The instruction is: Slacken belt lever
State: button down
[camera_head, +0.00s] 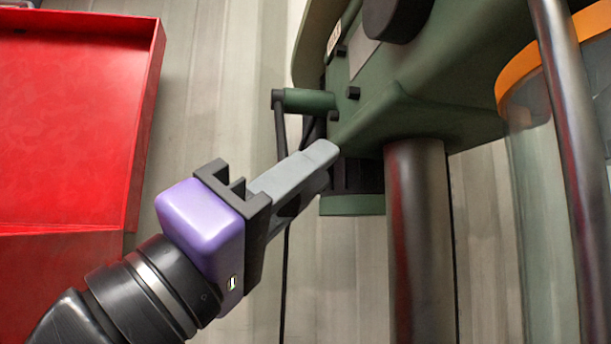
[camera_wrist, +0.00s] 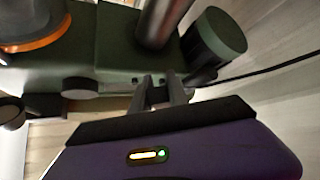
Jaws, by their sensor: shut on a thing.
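The green drill press head (camera_head: 440,85) fills the upper right of the head view, and it also shows in the wrist view (camera_wrist: 120,45). My gripper (camera_head: 322,162) reaches up from the lower left, its grey fingers at the head's left underside, beside the steel column (camera_head: 418,230). In the wrist view my gripper (camera_wrist: 160,85) has its fingertips against the side of the head, close together. They are shut on what appears to be the belt lever; the fingers hide most of it, so its angle cannot be told.
A red box-like surface (camera_head: 65,130) stands at the left. A clear guard with an orange rim (camera_head: 540,65) and a metal post (camera_head: 568,110) are at the right. A green cylinder (camera_head: 308,101) sits just above my fingers. A dark cable (camera_wrist: 260,72) runs behind.

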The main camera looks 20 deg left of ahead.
jog(key=c, duration=1.3)
grip_release()
jog(key=shift+w+a+f, duration=0.15)
jog(key=shift+w, duration=0.05)
jog(key=shift+s, duration=0.1)
